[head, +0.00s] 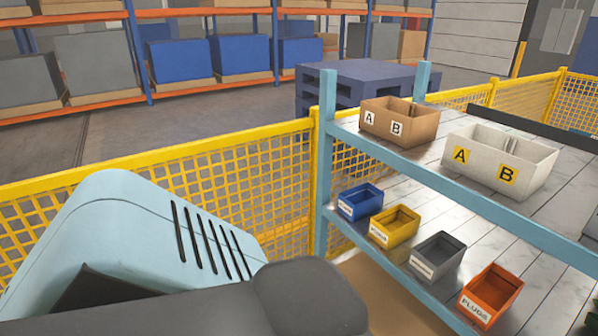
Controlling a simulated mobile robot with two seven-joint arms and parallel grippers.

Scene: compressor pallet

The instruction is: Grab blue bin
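The blue bin (368,208) is a small open-topped box with a white label on its front. It sits on the lower shelf of a light-blue-framed rack (463,197), at the shelf's left end, beside the rack's corner post. It looks empty. Neither of my grippers shows in the head view, so their distance from the bin and what they hold cannot be seen.
Right of it stand a yellow bin (385,240), a grey bin (428,273) and an orange bin (478,313). Above are a brown box (420,128) and a white box (529,185). A yellow mesh fence (225,165) runs behind. A light-blue vented casing (115,225) fills the lower left.

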